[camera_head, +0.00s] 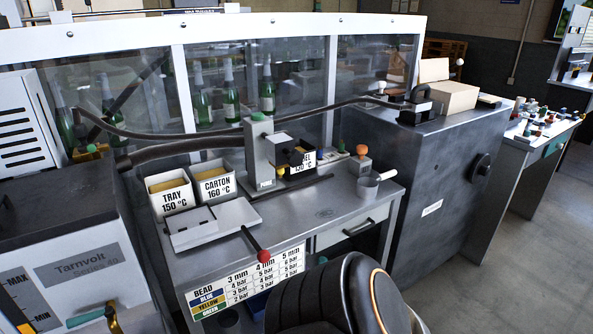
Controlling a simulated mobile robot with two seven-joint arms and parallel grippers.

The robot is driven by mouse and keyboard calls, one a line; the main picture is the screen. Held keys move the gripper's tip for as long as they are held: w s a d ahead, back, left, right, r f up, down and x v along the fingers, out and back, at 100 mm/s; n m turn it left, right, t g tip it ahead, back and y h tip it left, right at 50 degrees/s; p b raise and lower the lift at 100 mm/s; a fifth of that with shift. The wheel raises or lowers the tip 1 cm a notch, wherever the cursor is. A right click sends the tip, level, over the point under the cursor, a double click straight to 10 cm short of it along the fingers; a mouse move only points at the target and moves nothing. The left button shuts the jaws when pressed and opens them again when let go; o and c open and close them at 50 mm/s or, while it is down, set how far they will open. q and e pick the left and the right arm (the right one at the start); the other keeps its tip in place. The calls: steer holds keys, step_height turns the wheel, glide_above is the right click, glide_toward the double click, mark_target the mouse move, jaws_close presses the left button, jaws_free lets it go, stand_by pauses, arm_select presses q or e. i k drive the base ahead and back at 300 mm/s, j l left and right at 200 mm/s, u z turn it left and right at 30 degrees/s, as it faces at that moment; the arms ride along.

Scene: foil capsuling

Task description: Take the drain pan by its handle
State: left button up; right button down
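Neither my left nor my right gripper shows in this view.
A red-knobbed lever (264,256) projects at the front. A dark grey cabinet (440,170) stands right of the pan. A black rounded form (325,297) fills the bottom middle.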

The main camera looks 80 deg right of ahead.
mark_target(254, 305)
steer(key=z, duration=2.3)
